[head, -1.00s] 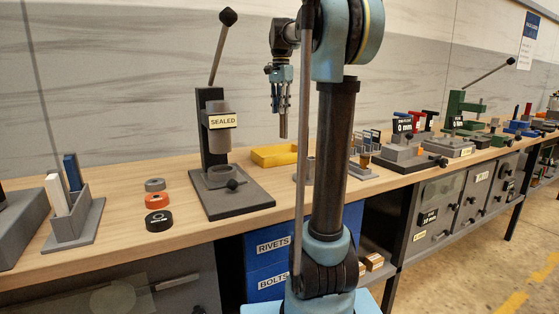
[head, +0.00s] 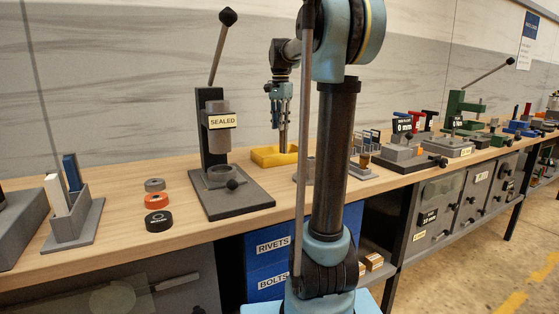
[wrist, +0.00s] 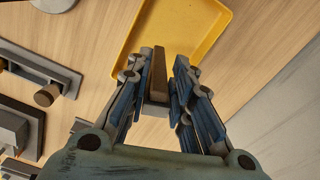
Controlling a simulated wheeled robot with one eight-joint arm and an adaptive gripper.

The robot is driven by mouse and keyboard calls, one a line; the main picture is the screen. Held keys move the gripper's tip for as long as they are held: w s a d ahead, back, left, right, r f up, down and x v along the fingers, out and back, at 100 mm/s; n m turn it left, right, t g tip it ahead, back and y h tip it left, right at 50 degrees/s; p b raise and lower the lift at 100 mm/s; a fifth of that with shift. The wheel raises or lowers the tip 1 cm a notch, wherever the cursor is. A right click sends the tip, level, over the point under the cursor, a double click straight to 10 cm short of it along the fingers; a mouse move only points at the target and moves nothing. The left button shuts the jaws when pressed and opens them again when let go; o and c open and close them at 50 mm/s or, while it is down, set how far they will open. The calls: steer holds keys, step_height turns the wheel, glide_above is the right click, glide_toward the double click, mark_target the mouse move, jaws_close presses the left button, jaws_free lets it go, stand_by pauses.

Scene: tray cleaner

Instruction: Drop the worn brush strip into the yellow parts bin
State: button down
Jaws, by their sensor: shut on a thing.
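My gripper (head: 281,117) points down above the bench, shut on the worn brush strip (head: 283,138), a narrow dark upright piece. In the wrist view the strip (wrist: 159,72) is brown and grey and sits between the two blue-grey fingers of my gripper (wrist: 156,82). The yellow parts bin (head: 262,163) is a shallow tray on the bench behind my arm. The strip's lower end overlaps the bin in the head view. In the wrist view the bin (wrist: 205,28) lies beneath and beyond the fingertips. I cannot tell whether the strip touches it.
A dark press labelled SEALED (head: 212,135) with a tall lever stands left of the bin. Several rings (head: 157,199) and a grey holder (head: 75,220) lie farther left. Grey fixtures (head: 362,165) stand right of the bin, partly behind my arm.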

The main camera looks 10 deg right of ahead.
steer(key=c, duration=1.3)
jaws_free()
steer(key=shift+c, duration=0.2)
steer(key=shift+r, duration=0.1)
step_height(320, 180, up, 12)
steer(key=shift+w, duration=0.1)
